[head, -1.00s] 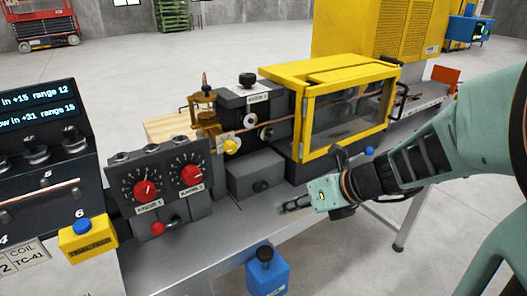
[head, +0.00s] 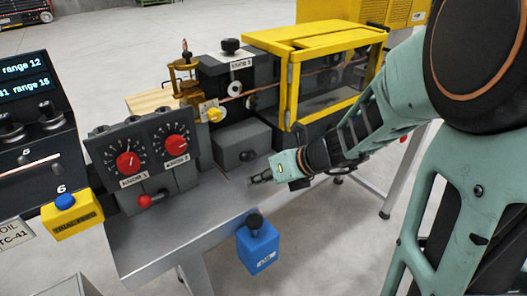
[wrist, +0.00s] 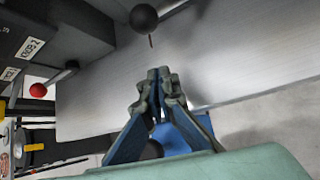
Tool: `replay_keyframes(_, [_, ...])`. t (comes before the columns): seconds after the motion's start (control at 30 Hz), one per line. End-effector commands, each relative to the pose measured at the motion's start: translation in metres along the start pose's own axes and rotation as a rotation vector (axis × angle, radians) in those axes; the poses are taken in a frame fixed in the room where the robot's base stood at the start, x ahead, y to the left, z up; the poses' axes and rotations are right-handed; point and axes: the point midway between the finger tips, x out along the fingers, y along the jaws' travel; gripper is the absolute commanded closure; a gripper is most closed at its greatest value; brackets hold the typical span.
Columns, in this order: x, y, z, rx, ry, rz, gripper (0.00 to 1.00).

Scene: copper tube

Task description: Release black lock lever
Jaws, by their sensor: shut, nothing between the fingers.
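A black ball-ended lever (head: 248,155) sticks out of the front of a low grey block (head: 238,138) on the steel bench; I take it as the lock lever. In the wrist view a black ball (wrist: 144,18) shows at the top, ahead of my fingertips and apart from them; it seems to be the same lever. My gripper (head: 256,180) is just below and in front of the lever in the head view. In the wrist view my gripper (wrist: 158,74) has its fingers together, with nothing between them.
A control box with two red dials (head: 126,162) and a red-ball lever (head: 145,201) stands left. A blue box with a black knob (head: 258,245) is at the bench's front edge. A yellow-framed guard (head: 290,95) stands behind my arm. The bench (head: 215,210) is bare before the block.

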Motion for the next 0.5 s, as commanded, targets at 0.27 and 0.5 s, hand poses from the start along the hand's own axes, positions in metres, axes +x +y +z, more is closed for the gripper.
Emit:
replay_keyframes(0.27, [0.01, 0.001, 0.028, -0.003, -0.002, -0.001, 1.0])
replay_keyframes(0.5, [0.007, 0.0, 0.039, -0.002, -0.001, -0.001, 1.0])
